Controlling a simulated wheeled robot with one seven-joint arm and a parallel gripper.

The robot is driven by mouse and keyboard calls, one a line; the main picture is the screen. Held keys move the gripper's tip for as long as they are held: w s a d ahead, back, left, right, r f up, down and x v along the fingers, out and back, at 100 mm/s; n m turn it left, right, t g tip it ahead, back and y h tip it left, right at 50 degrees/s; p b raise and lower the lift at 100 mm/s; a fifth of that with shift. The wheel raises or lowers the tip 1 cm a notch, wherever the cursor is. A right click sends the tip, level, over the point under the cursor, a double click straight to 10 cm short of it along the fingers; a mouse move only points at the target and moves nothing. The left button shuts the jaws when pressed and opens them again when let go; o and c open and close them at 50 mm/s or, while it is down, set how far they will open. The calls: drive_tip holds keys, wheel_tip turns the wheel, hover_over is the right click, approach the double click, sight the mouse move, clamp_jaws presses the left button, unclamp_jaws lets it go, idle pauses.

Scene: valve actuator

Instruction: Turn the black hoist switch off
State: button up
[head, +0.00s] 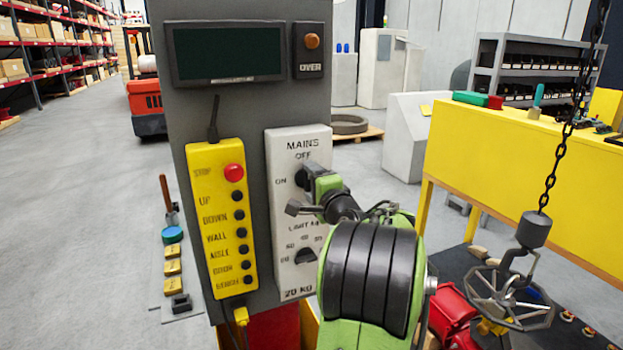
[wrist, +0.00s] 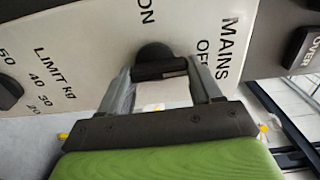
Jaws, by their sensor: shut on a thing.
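The black hoist switch is the round black knob (head: 300,177) under the words MAINS and OFF on the white panel (head: 286,148), with ON printed to its left. In the wrist view the knob (wrist: 153,52) sits between the two metal fingers of my gripper (wrist: 162,72). Its raised black bar runs across the gap between the fingers, roughly along the line toward OFF. My gripper is shut on it. In the head view my green gripper (head: 305,192) reaches the panel from the right and partly hides the knob.
A load-limit dial (head: 305,256) is lower on the same panel. A yellow button box (head: 221,218) with a red stop button is to the left. A dark screen (head: 227,53) and an OVER lamp (head: 311,41) are above. A chain with a hook block (head: 534,230) hangs at the right.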

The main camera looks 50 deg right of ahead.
drive_tip(key=shift+m, duration=0.3)
drive_tip(key=o, duration=1.1)
drive_tip(key=shift+c, duration=0.2)
drive_tip(key=b+v, duration=0.3)
drive_tip(key=v, duration=1.2)
drive_tip(key=shift+s+a, duration=0.15)
drive_tip(key=shift+s, duration=0.2)
drive_tip(key=shift+f, duration=0.1)
